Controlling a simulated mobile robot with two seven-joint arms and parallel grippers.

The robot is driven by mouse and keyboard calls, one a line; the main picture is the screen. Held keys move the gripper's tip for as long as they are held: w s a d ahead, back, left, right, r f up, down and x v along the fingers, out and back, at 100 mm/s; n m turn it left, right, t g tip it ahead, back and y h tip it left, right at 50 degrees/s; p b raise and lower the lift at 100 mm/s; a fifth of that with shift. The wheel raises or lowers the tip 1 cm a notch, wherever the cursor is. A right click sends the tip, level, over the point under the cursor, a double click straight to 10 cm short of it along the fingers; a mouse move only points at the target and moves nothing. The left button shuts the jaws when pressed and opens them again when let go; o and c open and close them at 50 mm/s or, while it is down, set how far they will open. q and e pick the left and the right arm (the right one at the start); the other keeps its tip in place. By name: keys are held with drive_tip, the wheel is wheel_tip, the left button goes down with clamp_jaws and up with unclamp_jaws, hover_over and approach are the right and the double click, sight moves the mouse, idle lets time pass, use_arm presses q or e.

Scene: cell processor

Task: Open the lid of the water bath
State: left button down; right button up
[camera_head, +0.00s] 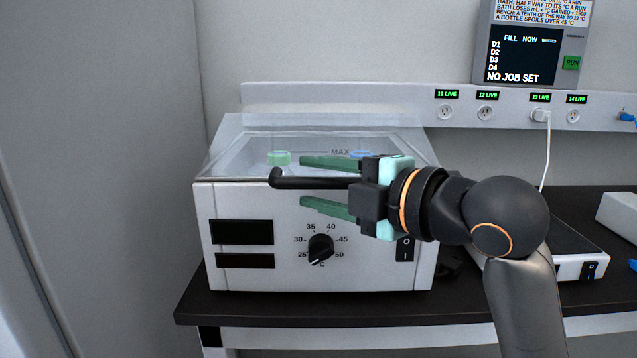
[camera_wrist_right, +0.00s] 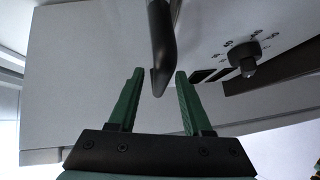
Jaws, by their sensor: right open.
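The water bath (camera_head: 225,200) is a white box on the dark bench, with a clear sloped lid (camera_head: 330,122) that is down over the basin. A black bar handle (camera_head: 300,183) runs along the lid's front edge. My right gripper (camera_head: 304,184) is open in front of the bath, with one green finger above the handle and one below it in the head view. In the right wrist view the handle (camera_wrist_right: 161,45) shows between the two open fingers (camera_wrist_right: 157,73), and contact is not visible. Part of the handle is hidden behind the gripper. My left gripper is not in view.
The bath's front has a black temperature dial (camera_head: 320,247) and a switch (camera_head: 404,248). Inside are a green cap (camera_head: 278,158) and a blue one (camera_head: 361,154). Another white device (camera_head: 565,262) stands right of my arm. A wall panel (camera_head: 532,45) reads "NO JOB SET".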

clamp_jaws()
idle(0.3)
idle(1.1)
